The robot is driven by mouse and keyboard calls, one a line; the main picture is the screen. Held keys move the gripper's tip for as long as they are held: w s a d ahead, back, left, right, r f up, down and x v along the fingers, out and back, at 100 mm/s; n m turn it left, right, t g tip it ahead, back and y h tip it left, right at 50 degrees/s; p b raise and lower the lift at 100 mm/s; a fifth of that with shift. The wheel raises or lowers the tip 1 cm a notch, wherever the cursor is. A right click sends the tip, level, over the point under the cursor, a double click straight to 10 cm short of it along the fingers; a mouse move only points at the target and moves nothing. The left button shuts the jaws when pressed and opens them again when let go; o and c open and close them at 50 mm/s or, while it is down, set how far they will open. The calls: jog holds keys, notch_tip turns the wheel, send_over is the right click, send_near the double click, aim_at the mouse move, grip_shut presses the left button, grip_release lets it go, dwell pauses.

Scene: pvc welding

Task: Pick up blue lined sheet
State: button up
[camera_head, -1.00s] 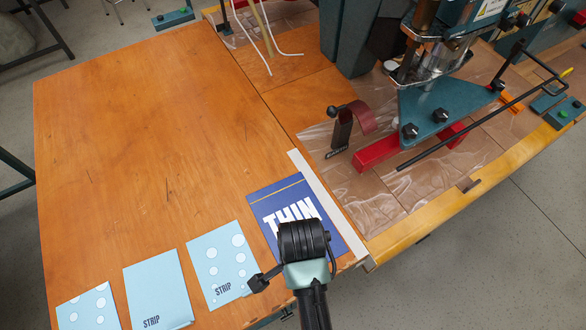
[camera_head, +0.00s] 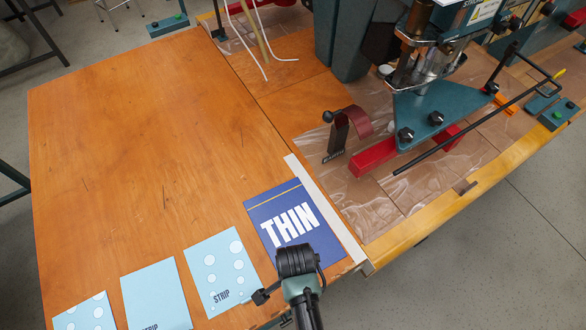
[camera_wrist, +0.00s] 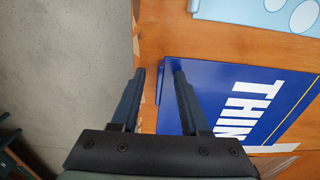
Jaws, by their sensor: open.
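The dark blue sheet (camera_head: 290,218) has a thin yellow line and the white word THIN. It lies flat at the wooden table's front right corner, and also fills the right of the wrist view (camera_wrist: 220,85). My gripper (camera_head: 298,262) is over the sheet's front edge in the head view. In the wrist view my gripper (camera_wrist: 158,70) is open and empty. Its right finger overlaps the sheet's edge, and its left finger is out past the table edge over the floor. Whether a finger touches the sheet cannot be told.
Several light blue sheets, including one marked STRIP (camera_head: 222,270), lie in a row left of the dark blue sheet. A white strip (camera_head: 320,205) runs along its right side. A welding machine (camera_head: 430,115) stands at the right. The table's middle (camera_head: 140,150) is clear.

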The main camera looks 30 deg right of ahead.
jog(key=shift+c, duration=0.3)
grip_shut()
dwell(1.1)
